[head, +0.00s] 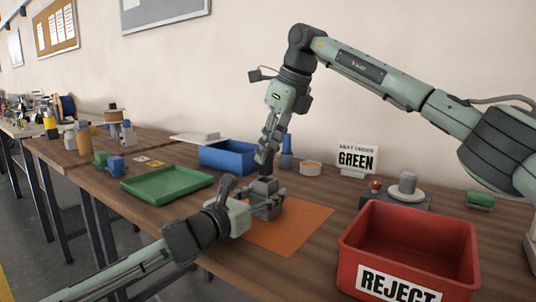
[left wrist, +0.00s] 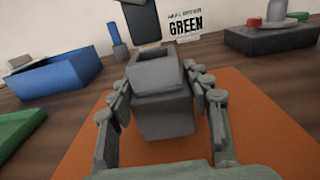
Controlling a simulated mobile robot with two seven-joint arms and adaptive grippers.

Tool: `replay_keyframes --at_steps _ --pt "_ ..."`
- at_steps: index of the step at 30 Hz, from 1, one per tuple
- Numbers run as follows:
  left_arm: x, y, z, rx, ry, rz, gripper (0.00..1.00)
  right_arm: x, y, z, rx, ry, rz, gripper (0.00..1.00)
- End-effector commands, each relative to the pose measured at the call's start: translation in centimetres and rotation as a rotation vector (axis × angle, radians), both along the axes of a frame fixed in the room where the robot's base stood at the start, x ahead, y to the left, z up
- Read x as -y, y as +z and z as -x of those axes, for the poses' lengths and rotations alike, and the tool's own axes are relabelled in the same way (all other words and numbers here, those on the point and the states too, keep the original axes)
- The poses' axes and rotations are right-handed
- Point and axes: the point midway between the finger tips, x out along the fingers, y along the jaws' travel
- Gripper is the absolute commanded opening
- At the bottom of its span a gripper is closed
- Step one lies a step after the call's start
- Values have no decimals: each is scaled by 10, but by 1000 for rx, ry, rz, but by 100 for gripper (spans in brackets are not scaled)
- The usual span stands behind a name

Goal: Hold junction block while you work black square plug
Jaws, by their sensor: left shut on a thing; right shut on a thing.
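The grey junction block (head: 265,187) is over the orange mat, with a square opening in its top. My left gripper (head: 266,203) is shut on it from the near side. In the left wrist view the junction block (left wrist: 163,105) sits between the two fingers (left wrist: 163,118). My right gripper (head: 267,148) points down above the block and is shut on the black square plug (head: 263,156). The plug (left wrist: 142,22) also shows in the left wrist view, above and slightly left of the block's opening, with a gap between them. Whether the block touches the mat is unclear.
An orange mat (head: 295,228) lies under the block. A green tray (head: 165,184) and a blue bin (head: 226,158) stand to the left. A red reject bin (head: 405,245) is at front right. A "GREEN" sign (head: 357,160) and a button box (head: 395,195) are behind.

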Motion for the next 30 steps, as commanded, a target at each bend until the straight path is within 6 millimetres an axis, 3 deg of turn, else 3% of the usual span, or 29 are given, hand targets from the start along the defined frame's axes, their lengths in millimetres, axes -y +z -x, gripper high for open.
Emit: replay_keyframes --at_steps 12,23,24,28,30 --pt "0 -1 0 -1 0 -1 0 -1 34 0 1 1 -1 0" --pt "0 -1 0 -1 0 -1 0 0 38 0 1 1 -1 0" --pt "0 -1 0 -1 0 -1 54 0 38 0 1 1 -1 0" --pt "0 -1 0 -1 0 -1 70 0 38 0 1 0 -1 0" --pt "0 0 0 -1 0 -1 73 0 38 0 1 0 -1 0"
